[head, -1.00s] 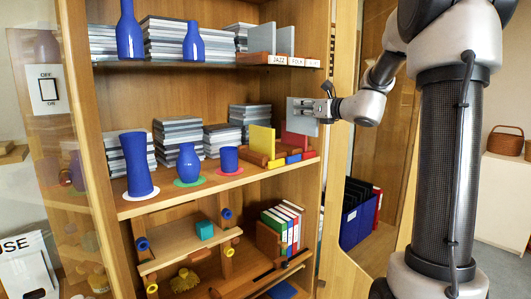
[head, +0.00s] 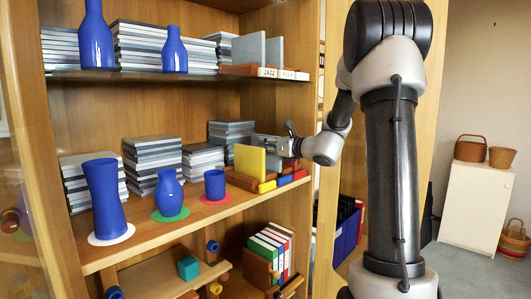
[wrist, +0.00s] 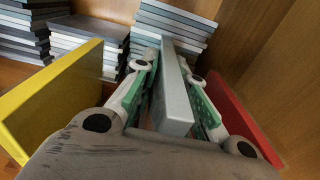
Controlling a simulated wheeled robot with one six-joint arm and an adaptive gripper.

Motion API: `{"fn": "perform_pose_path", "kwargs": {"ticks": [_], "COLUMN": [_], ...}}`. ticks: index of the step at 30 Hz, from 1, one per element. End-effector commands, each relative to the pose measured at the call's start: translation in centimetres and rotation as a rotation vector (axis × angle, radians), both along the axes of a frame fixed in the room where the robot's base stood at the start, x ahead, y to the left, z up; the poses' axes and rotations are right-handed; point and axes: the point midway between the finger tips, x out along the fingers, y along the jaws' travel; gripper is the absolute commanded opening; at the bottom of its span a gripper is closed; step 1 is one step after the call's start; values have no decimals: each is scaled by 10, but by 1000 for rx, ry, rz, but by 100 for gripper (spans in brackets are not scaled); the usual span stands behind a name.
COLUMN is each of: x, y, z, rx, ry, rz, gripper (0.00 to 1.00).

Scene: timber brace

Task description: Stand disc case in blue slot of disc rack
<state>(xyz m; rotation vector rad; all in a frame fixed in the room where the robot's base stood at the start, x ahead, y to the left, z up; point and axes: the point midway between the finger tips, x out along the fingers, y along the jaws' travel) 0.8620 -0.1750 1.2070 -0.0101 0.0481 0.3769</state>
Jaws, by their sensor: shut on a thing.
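The disc rack (head: 240,181) is a wooden rack on the middle shelf, with yellow, blue (head: 284,180) and red end blocks at its front. A yellow case (head: 250,159) stands at its yellow part. My gripper (wrist: 172,75) is shut on a grey disc case (wrist: 176,105), held upright between the yellow and red cases.
Stacks of grey cases (head: 153,165) stand behind and left of the rack. A blue cup (head: 215,184) and two blue vases (head: 168,192) stand on round mats to the left. The upper shelf (head: 180,73) is overhead, and the cabinet's right wall is close beside the rack.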

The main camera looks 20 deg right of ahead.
Motion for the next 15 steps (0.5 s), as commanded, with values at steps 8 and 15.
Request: {"fn": "perform_pose_path", "kwargs": {"ticks": [8,15], "x": [0,0], "y": [0,0], "z": [-23,-25], "rx": [0,0], "ry": [0,1], "rz": [0,0], "gripper": [0,0]}}
